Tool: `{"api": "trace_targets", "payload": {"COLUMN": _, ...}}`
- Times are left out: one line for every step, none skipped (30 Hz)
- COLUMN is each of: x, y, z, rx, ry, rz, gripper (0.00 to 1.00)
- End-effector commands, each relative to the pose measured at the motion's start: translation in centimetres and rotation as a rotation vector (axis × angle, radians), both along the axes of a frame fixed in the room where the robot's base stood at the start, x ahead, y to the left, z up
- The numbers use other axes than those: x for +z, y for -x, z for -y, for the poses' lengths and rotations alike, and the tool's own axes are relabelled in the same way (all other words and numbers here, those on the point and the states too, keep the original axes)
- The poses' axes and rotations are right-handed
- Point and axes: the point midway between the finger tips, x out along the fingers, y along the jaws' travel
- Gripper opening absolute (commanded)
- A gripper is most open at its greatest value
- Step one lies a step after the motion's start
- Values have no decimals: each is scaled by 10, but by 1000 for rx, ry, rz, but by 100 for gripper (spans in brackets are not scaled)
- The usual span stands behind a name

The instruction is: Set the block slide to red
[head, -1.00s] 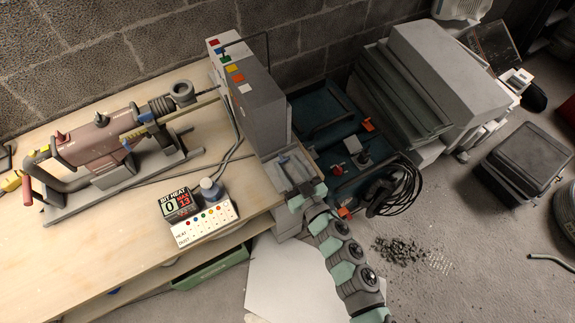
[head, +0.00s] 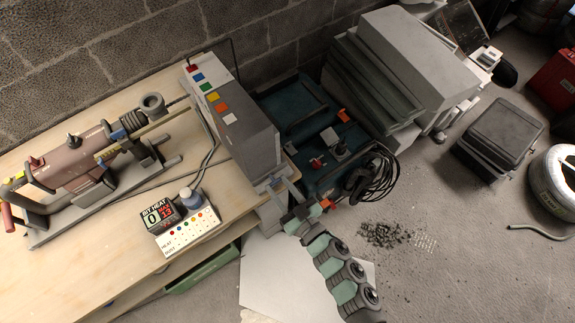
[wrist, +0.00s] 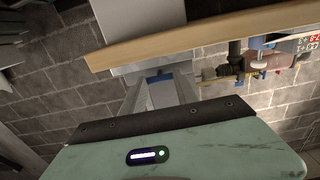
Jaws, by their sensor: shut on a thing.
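The block slide is a long grey block (head: 240,140) on the right end of the workbench, with a row of coloured squares along its top. From the far end these run red (head: 192,68), blue, green, orange tones and white (head: 230,119). My gripper (head: 277,188) is low at the block's near end. In the wrist view my gripper (wrist: 160,90) is shut on a small blue tab (wrist: 160,77), between its two pale fingers. Which colour the slide is set to cannot be told.
A counter box (head: 159,215) and a white panel with coloured dots (head: 188,233) stand left of the block. A reddish tool (head: 75,160) lies farther left. A teal case (head: 325,150) with coiled black cable (head: 380,175) is close on the right.

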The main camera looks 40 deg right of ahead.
Motion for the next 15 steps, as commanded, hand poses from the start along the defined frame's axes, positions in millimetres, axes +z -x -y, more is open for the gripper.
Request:
{"api": "trace_targets", "payload": {"x": 0, "y": 3, "z": -4, "rx": 4, "ry": -4, "rz": -4, "gripper": 0}}
{"api": "trace_targets", "payload": {"x": -1, "y": 4, "z": -5, "rx": 7, "ry": -3, "rz": -3, "gripper": 0}}
{"api": "trace_targets", "payload": {"x": -1, "y": 4, "z": -6, "rx": 9, "ry": -3, "rz": -3, "gripper": 0}}
{"api": "trace_targets", "payload": {"x": -1, "y": 5, "z": -7, "rx": 9, "ry": -3, "rz": -2, "gripper": 0}}
{"api": "trace_targets", "payload": {"x": -1, "y": 5, "z": -7, "rx": 10, "ry": -3, "rz": -1, "gripper": 0}}
{"api": "trace_targets", "payload": {"x": -1, "y": 4, "z": -7, "rx": 10, "ry": -2, "rz": -1, "gripper": 0}}
{"api": "trace_targets", "payload": {"x": -1, "y": 4, "z": -7, "rx": 10, "ry": -2, "rz": 0, "gripper": 0}}
{"api": "trace_targets", "payload": {"x": -1, "y": 4, "z": -7, "rx": 10, "ry": -2, "rz": 0, "gripper": 0}}
{"api": "trace_targets", "payload": {"x": -1, "y": 4, "z": -7, "rx": 10, "ry": -2, "rz": 0, "gripper": 0}}
{"api": "trace_targets", "payload": {"x": 0, "y": 4, "z": -7, "rx": 10, "ry": -2, "rz": 0, "gripper": 0}}
{"api": "trace_targets", "payload": {"x": 0, "y": 4, "z": -7, "rx": 10, "ry": -2, "rz": 1, "gripper": 0}}
{"api": "trace_targets", "payload": {"x": 0, "y": 4, "z": -7, "rx": 10, "ry": -2, "rz": 1, "gripper": 39}}
{"api": "trace_targets", "payload": {"x": 0, "y": 4, "z": -7, "rx": 10, "ry": -2, "rz": 1, "gripper": 42}}
{"api": "trace_targets", "payload": {"x": 0, "y": 4, "z": -7, "rx": 10, "ry": -2, "rz": 1, "gripper": 44}}
{"api": "trace_targets", "payload": {"x": 0, "y": 4, "z": -7, "rx": 10, "ry": -2, "rz": 1, "gripper": 48}}
